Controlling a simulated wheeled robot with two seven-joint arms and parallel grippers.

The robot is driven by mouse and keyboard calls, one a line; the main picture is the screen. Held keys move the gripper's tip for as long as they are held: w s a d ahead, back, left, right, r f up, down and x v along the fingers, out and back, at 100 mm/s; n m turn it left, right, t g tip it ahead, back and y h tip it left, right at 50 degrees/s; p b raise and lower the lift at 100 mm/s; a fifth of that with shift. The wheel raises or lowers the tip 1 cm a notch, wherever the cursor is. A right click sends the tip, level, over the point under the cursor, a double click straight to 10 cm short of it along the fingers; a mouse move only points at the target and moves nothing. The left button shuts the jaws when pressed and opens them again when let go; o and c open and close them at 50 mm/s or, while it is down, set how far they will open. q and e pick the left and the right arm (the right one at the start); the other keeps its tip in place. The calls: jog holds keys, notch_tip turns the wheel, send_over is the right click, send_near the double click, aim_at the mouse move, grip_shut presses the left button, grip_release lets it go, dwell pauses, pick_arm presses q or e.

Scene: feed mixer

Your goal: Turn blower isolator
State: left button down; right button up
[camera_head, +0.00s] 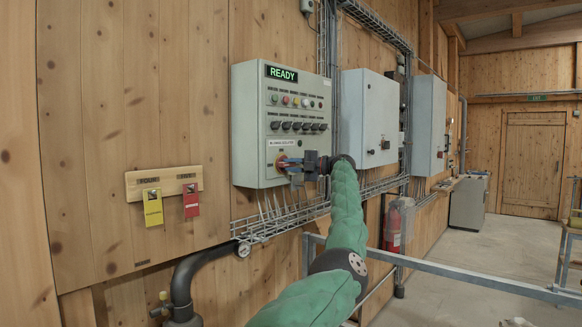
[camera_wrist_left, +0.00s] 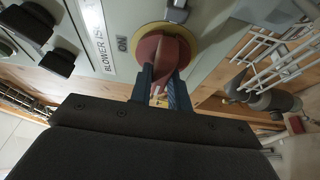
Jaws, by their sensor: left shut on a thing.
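The blower isolator is a red rotary handle on a yellow disc, low on the front of the grey control cabinet (camera_head: 247,120). In the head view the handle (camera_head: 282,161) is partly hidden by my left gripper (camera_head: 296,166). In the left wrist view the red handle (camera_wrist_left: 163,52) is large, with the label "BLOWER IS..." and an "ON" mark beside it. The two fingers of my left gripper, also in the wrist view (camera_wrist_left: 162,88), stand on either side of the handle and are shut on it. My right gripper is not in view.
A green "READY" display (camera_head: 281,73), buttons and a row of black selector switches sit above the isolator. A wooden board (camera_head: 164,180) holds yellow and red tags. Wire cable trays (camera_head: 282,226) run below the cabinet. A grey rail (camera_head: 470,281) crosses at the lower right.

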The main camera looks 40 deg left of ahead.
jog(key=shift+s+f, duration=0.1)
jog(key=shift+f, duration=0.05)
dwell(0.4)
pick_arm(q)
jog(key=c, duration=1.3)
grip_release()
jog(key=shift+w+d+f, duration=0.1)
jog(key=shift+w+d, duration=0.05)
jog(key=shift+d, duration=0.3)
jog(key=shift+b+v, duration=1.2)
jog(key=shift+v, duration=2.25)
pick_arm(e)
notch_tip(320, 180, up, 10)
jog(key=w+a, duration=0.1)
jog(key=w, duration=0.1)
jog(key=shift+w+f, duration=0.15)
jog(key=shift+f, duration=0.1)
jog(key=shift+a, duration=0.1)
